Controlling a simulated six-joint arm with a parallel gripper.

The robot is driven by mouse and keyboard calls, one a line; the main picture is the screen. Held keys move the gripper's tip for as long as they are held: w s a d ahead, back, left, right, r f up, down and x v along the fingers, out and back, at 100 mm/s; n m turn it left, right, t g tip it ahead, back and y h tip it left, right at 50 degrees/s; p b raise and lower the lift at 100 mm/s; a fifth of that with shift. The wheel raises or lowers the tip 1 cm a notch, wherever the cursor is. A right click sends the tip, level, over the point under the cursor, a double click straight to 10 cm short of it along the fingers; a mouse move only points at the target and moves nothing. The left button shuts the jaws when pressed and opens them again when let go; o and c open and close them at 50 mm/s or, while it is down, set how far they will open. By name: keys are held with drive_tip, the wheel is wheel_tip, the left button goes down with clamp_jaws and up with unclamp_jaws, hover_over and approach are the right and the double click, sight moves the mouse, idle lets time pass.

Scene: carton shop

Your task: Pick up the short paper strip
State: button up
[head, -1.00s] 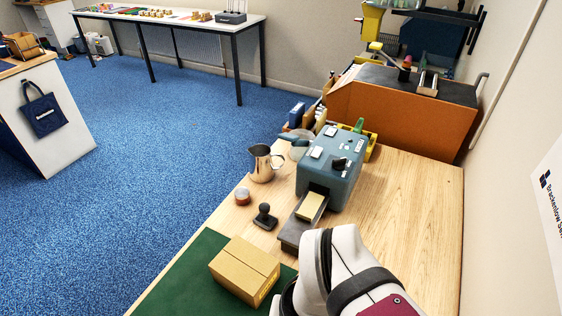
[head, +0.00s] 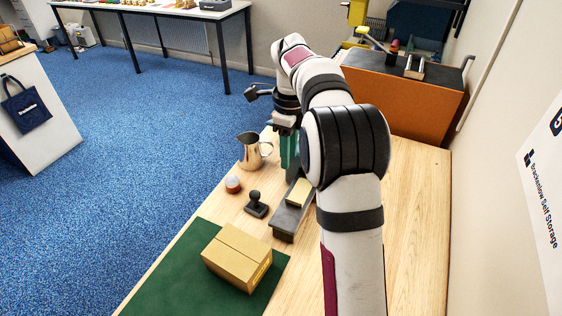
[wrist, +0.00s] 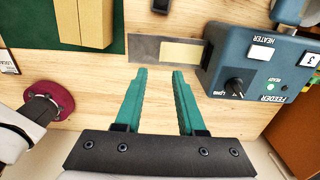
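The short paper strip is pale tan and lies flat on the dark feeder plate (head: 288,221). It shows in the head view (head: 299,192) and in the wrist view (wrist: 181,52), where it runs up to the blue-grey feeder machine (wrist: 262,75). My gripper (wrist: 160,72) has two green fingers spread apart with bare wood showing between them. In the wrist view its fingertips lie just below the plate and strip, apart from them. In the head view my arm hides most of the machine, and the gap between the fingers cannot be made out.
A closed carton (head: 237,258) sits on a green mat (head: 192,262). A black stamp (head: 256,205), a small reddish roll (head: 233,185) and a metal jug (head: 252,152) stand left of the plate. Bare wood is clear at the right. An orange-sided unit (head: 400,108) stands behind.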

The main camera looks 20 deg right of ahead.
sight(289, 204)
drive_tip(key=f, duration=1.5)
drive_tip(key=shift+s+d+f, duration=0.1)
drive_tip(key=shift+d+f, duration=0.05)
drive_tip(key=shift+d, duration=0.05)
clamp_jaws()
